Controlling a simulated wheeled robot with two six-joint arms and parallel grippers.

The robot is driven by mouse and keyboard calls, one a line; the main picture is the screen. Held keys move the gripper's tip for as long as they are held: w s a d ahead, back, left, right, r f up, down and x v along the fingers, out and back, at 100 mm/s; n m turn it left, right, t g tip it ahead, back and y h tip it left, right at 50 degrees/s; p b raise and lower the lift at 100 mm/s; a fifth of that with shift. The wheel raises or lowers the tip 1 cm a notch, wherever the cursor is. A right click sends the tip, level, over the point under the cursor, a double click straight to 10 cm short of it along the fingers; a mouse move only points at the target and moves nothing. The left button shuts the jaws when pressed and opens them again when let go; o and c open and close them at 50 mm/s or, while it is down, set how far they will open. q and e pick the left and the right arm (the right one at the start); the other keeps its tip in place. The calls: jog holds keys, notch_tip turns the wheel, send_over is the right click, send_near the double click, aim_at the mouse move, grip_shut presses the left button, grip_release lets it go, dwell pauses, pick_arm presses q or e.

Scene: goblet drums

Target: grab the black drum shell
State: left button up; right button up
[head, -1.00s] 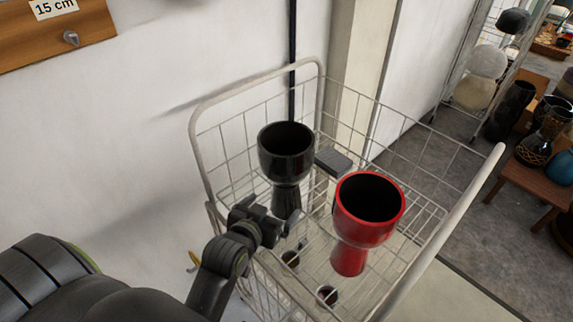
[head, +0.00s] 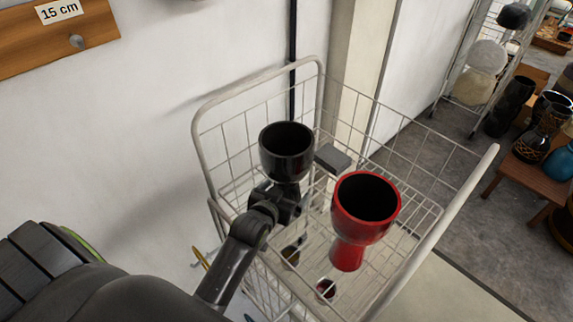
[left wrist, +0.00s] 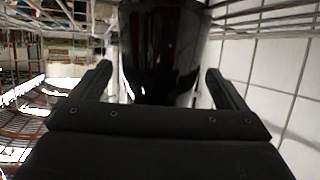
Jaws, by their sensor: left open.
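The black drum shell (head: 286,150) stands upright in the wire cart, its wide open bowl on top. My left gripper (head: 284,197) is at its narrower lower part, which the gripper mostly hides in the head view. In the left wrist view the dark shell (left wrist: 165,50) fills the space ahead, and the open fingers of my left gripper (left wrist: 160,88) stand on either side of it. A gap shows on each side between finger and shell. My right gripper is not in view.
A red drum shell (head: 366,209) stands close on the right in the same wire cart (head: 492,158). A small dark grey block (head: 332,158) is behind, between the shells. Small round cups (head: 326,289) sit low in the cart. A white wall is on the left.

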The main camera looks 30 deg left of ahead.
pick_arm(q)
jog(key=c, duration=1.4)
jog(key=shift+r, duration=0.1)
jog(key=shift+c, duration=0.4)
